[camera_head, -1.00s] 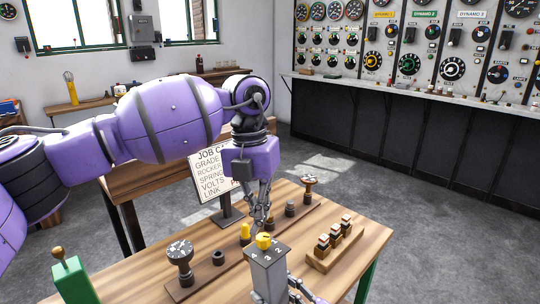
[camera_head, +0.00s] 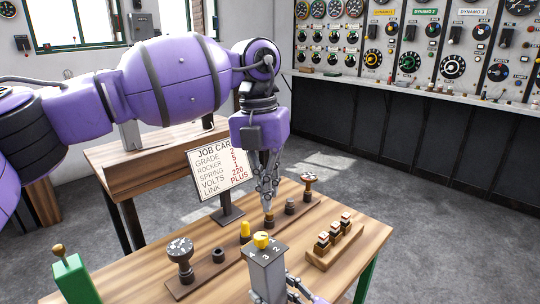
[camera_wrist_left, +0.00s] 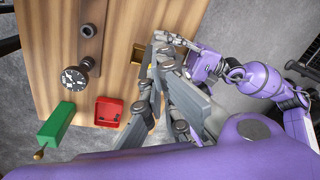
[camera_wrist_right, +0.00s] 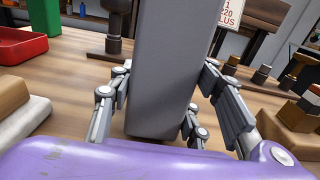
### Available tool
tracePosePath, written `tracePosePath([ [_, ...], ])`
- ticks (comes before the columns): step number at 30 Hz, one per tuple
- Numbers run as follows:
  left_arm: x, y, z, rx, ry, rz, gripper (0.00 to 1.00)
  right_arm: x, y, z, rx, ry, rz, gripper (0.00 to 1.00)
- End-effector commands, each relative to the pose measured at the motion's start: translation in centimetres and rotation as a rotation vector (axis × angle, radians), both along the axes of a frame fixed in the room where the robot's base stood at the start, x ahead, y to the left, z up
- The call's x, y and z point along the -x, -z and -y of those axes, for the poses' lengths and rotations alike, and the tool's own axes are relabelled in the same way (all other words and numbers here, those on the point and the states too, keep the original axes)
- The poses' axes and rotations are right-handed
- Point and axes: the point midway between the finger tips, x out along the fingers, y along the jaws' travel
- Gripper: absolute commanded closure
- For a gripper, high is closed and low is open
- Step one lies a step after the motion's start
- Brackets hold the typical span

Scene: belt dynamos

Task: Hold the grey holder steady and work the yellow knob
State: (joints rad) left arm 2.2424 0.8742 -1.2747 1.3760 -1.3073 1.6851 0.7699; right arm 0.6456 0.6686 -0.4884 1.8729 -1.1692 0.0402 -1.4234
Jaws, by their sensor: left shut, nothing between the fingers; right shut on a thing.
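The grey holder (camera_head: 266,276) is an upright block with numbers on its top, at the table's near edge. The yellow knob (camera_head: 262,240) sits on its top. My right gripper (camera_wrist_right: 163,112) is shut on the grey holder from both sides. The holder's grey face (camera_wrist_right: 170,65) fills the middle of the right wrist view. My left gripper (camera_head: 267,208) points down, shut and empty, above and behind the knob in the head view, apart from it. In the left wrist view its fingers (camera_wrist_left: 150,95) hide most of the holder, and I cannot make out the knob there.
A wooden strip (camera_head: 205,274) carries dark posts, a yellow peg (camera_head: 245,231) and a round dial (camera_head: 180,250). A job card (camera_head: 218,168) stands behind it. A rack of small blocks (camera_head: 335,242) is at right. A green box (camera_head: 72,280) with a lever is at left.

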Motion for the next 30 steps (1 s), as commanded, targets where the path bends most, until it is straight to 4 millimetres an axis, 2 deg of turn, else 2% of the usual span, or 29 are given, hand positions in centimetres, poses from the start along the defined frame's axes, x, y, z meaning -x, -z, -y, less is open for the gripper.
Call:
tracePosePath([
  [15,0.5,5.7,0.5,0.0,-0.001,-0.003,1.0,0.0,0.0,0.0,0.0,0.0,0.0,0.99],
  [21,0.6,6.8,0.5,-0.001,-0.001,-0.003,1.0,0.0,0.0,0.0,0.001,0.0,0.001,0.99],
  [30,0.6,7.3,0.3,-0.007,-0.002,-0.006,1.0,0.0,0.0,0.0,0.001,-0.001,0.002,0.99],
])
